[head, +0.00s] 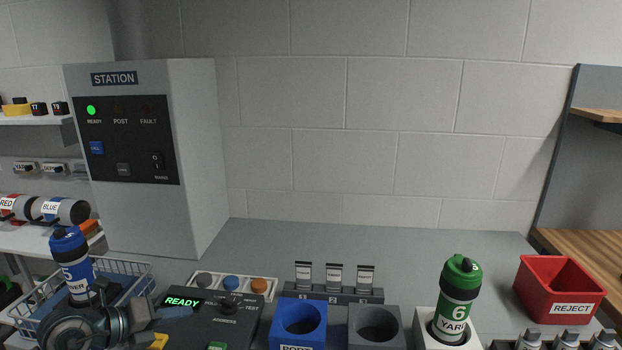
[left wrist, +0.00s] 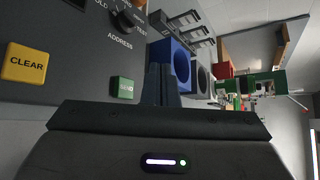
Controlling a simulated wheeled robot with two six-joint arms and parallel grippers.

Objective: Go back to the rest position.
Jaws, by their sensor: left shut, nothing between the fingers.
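My left gripper (head: 188,312) comes in at the lower left of the head view, its fingers over the dark control panel (head: 232,325) with the lit READY display. In the left wrist view, its two dark fingers (left wrist: 161,85) are together with nothing between them, close to the green button (left wrist: 122,90) and the yellow CLEAR button (left wrist: 24,63). My right gripper is in neither view.
A wire basket (head: 133,272) with a blue-capped bottle (head: 74,265) stands beside my left arm. A red REJECT bin (head: 558,290) is at far right.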

